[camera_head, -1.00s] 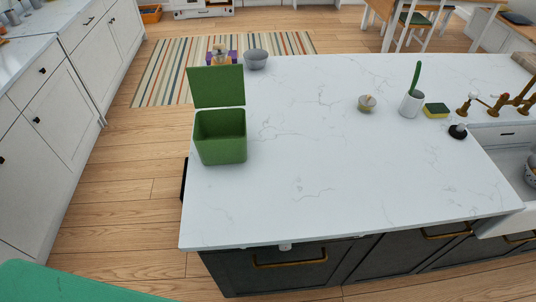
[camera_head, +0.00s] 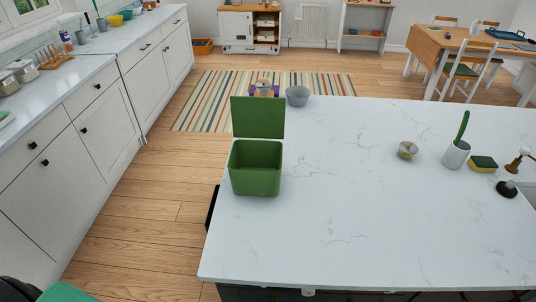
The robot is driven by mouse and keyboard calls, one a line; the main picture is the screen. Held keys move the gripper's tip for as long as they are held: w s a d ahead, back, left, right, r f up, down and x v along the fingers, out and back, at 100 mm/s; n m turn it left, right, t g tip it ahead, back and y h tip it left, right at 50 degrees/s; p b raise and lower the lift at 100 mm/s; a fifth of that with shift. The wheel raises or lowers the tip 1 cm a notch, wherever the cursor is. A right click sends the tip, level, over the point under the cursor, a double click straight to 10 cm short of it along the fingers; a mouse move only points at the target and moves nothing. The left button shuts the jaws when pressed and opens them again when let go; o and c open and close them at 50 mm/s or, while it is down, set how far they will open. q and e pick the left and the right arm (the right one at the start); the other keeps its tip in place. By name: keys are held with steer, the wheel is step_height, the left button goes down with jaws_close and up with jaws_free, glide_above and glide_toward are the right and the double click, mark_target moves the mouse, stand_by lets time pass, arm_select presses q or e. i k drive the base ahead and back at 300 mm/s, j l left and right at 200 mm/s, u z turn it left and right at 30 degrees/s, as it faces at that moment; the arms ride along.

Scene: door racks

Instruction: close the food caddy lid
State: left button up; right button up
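The green food caddy (camera_head: 255,179) stands near the left edge of the white marble-topped island. Its green lid (camera_head: 257,117) is open, standing upright at the back of the caddy. The inside of the caddy shows and looks empty. Neither of my grippers is in view; only a green and dark part, probably mine, shows at the bottom left corner.
The island top (camera_head: 350,235) is clear in front and to the right of the caddy. A grey bowl (camera_head: 297,96) stands behind it. A small round container (camera_head: 407,150), a white brush pot (camera_head: 456,155) and a sponge (camera_head: 483,164) stand at the right. Wooden floor (camera_head: 150,225) is free at left.

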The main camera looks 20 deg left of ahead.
mark_target(253, 116)
steer(key=k+j+z, duration=0.15)
steer(key=j+z, duration=0.35)
steer(key=k+j+z, duration=0.15)
steer(key=j+z, duration=0.3)
steer(key=k+j+z, duration=0.2)
steer(key=z, duration=0.3)
steer(key=k+j+z, duration=0.2)
steer(key=k+z, duration=0.25)
steer(key=k+j+z, duration=0.1)
steer(key=z, duration=0.35)
steer(key=k+j+z, duration=0.15)
steer(key=z, duration=0.35)
steer(key=k+j+z, duration=0.15)
steer(key=z, duration=0.3)
steer(key=k+z, duration=0.15)
steer(key=z, duration=0.3)
steer(key=k+j+z, duration=0.25)
steer(key=k+z, duration=0.15)
steer(key=k+j+z, duration=0.15)
steer(key=k+z, duration=0.65)
steer(key=k+j+u, duration=0.2)
steer(key=k+u, duration=0.3)
steer(key=k+j+u, duration=1.25)
steer(key=j+u, duration=0.2)
steer(key=j, duration=0.25)
